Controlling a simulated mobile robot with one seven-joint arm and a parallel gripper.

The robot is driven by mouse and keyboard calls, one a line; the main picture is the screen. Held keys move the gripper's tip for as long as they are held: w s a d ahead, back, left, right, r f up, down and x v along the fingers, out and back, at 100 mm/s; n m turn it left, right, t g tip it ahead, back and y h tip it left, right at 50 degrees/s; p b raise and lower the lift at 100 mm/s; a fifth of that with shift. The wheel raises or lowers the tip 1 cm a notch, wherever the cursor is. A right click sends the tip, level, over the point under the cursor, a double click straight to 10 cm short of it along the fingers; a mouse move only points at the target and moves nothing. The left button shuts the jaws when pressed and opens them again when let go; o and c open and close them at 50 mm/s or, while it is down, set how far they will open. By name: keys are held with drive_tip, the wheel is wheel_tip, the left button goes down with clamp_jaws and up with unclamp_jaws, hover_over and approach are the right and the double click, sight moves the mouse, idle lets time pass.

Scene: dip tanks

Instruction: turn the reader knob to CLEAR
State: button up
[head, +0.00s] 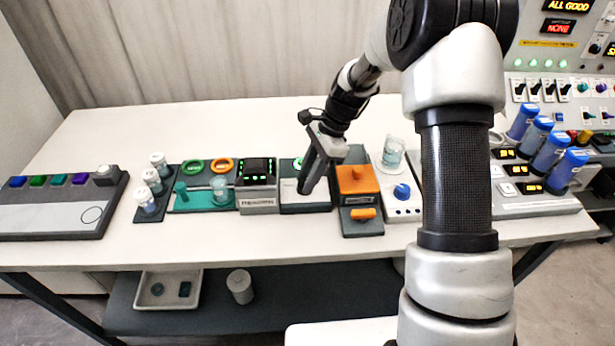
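My gripper (306,188) points down over a dark unit with a pale top (315,197) and a green-lit part at its back, near the middle of the table. Its dark fingers look close together, but I cannot tell whether they are shut or hold anything. They hide part of the unit. I cannot make out the reader knob or a CLEAR mark for sure. A blue knob (402,191) sits on a white unit to the right. A black knob (594,48) is on the panel at the upper right.
An orange unit (357,180) stands just right of my gripper. A box with green lights (258,172) stands to its left, beside a teal tray (187,203). A beaker (393,152) and blue-capped bottles (551,150) stand further right. The table front (240,240) is clear.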

drive_tip(key=c, duration=0.4)
drive_tip(key=shift+n, duration=0.3)
drive_tip(key=n+g+p, duration=0.1)
drive_tip(key=n+p, duration=0.1)
drive_tip(key=n, duration=0.1)
drive_tip(key=shift+w+a+r+h, duration=0.1)
drive_tip(key=shift+w+h, duration=0.05)
drive_tip(key=shift+h, duration=0.15)
drive_tip(key=n+g+h+p, duration=0.1)
drive_tip(key=n, duration=0.3)
drive_tip(key=shift+w, duration=0.1)
drive_tip(key=n+h, duration=0.1)
drive_tip(key=n, duration=0.1)
drive_tip(key=n+g, duration=0.1)
drive_tip(key=n, duration=0.1)
drive_tip(key=shift+a+n+h, duration=0.2)
drive_tip(key=shift+n+h, duration=0.1)
drive_tip(key=shift+h, duration=0.1)
drive_tip(key=n+h, duration=0.1)
drive_tip(key=n, duration=0.2)
drive_tip(key=n+h, duration=0.1)
drive_tip(key=n, duration=0.2)
drive_tip(key=shift+a+p, duration=0.2)
drive_tip(key=shift+p, duration=0.1)
drive_tip(key=n+h, duration=0.1)
drive_tip(key=n, duration=0.2)
drive_tip(key=n+t+h, duration=0.1)
drive_tip(key=n, duration=0.1)
drive_tip(key=shift+a+n, duration=0.15)
drive_tip(key=shift+n, duration=0.25)
